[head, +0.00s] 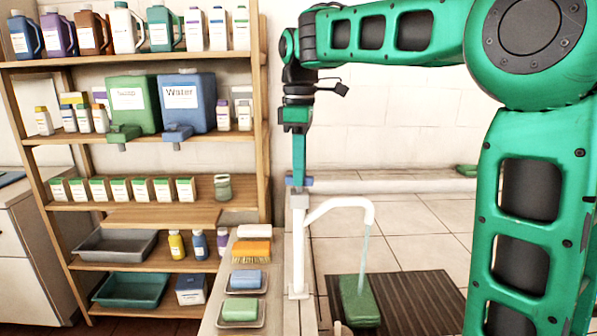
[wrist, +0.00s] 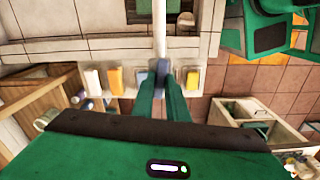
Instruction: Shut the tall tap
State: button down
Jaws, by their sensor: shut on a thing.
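The tall tap (head: 298,250) is white and stands upright at the left edge of the washbasin. Its spout (head: 345,203) reaches right and bends down. A thin pale-blue stream of water (head: 364,250) runs from its end. A blue handle (head: 305,183) sits on top of the tap. My gripper (head: 298,180) points down from above and is shut on this handle. In the wrist view my fingers (wrist: 162,72) close around the grey-blue handle, with the white spout (wrist: 160,25) running away beyond them. The fingers partly hide the handle.
A green block (head: 359,300) lies in the ribbed dark basin (head: 425,300) under the stream. Left of the tap, a ledge holds a brush (head: 251,252), a blue bar (head: 246,280) and a green bar (head: 240,310). A wooden shelf (head: 150,218) with bottles and jugs stands left.

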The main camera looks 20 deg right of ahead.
jog(key=m, duration=0.4)
jog(key=shift+m, duration=0.3)
jog(key=m, duration=0.3)
jog(key=shift+w+r+m, duration=0.1)
jog(key=shift+m, duration=0.2)
jog(key=m, duration=0.4)
jog(key=shift+m, duration=2.1)
jog(key=c, duration=1.7)
grip_release()
jog(key=shift+c, duration=0.2)
